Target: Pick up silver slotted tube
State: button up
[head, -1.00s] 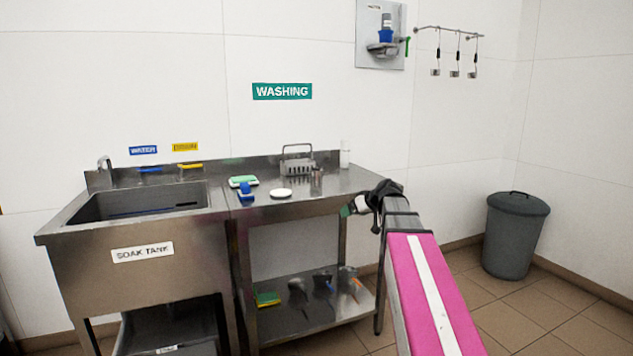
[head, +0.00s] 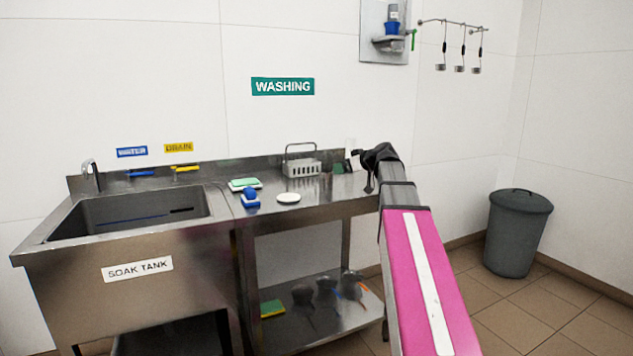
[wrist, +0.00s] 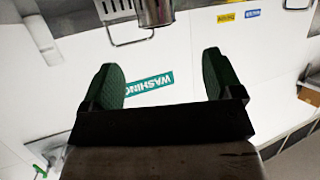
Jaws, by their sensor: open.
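A small silver metal tube (head: 326,183) stands on the steel counter (head: 345,190), right of the grey caddy. Its slots cannot be made out. In the wrist view, the shiny tube (wrist: 155,12) is at the top edge, partly cut off, beyond my fingertips and roughly between them sideways. My gripper (wrist: 161,68) is open, with two green-padded fingers spread apart and nothing between them. In the head view, my gripper (head: 340,167) is over the right end of the counter, just right of the tube and apart from it.
A grey slotted caddy (head: 301,169) with an upright handle stands close left of the tube. A white round dish (head: 289,197), a blue-handled brush (head: 250,198) and a green sponge (head: 244,183) lie further left. The soak tank (head: 140,266) is at far left. The wall is behind.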

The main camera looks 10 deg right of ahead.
aim_at(329, 172)
jog(key=x, duration=1.1)
jog(key=shift+w+d+f, duration=0.1)
jog(key=shift+w, duration=0.25)
jog(key=c, duration=1.1)
